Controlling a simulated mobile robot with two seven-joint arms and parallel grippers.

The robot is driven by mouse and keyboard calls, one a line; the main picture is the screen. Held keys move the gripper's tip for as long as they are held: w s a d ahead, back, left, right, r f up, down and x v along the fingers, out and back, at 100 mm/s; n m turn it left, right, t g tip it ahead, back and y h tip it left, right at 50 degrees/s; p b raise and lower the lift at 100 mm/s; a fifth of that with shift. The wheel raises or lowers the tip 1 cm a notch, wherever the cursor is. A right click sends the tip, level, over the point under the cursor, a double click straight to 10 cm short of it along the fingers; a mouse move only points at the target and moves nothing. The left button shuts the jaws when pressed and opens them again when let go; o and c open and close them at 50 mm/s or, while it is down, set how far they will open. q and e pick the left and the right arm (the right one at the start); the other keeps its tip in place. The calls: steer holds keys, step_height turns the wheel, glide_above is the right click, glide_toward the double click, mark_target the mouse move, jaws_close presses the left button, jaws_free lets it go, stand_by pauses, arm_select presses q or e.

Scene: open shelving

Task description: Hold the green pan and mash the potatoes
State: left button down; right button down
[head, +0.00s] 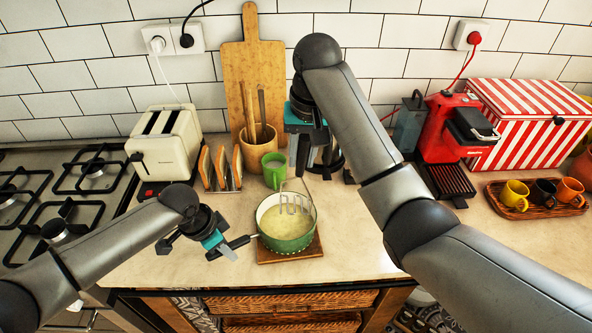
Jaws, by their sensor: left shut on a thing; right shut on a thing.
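The green pan (288,243) sits on a small wooden board, with pale yellowish mash or liquid (278,219) inside it. Its dark handle (239,241) points left. My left gripper (223,251) is at the handle and shut on it. A metal wire masher (295,204) is over the pan with its wavy head at or just above the contents; I cannot tell if it touches them. My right gripper (301,160) is above and behind the pan, shut on the masher, whose handle is mostly hidden by the gripper.
A green mug (274,170) and a toast rack (220,169) stand close behind the pan. A toaster (165,143) and gas hob (62,205) are left. A red coffee machine (452,128) and a tray of cups (535,204) are right. The counter's front edge is close.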

arm_select(q)
steer(key=c, duration=0.6)
jaws_free()
steer(key=v, duration=1.2)
steer(key=shift+s, duration=0.1)
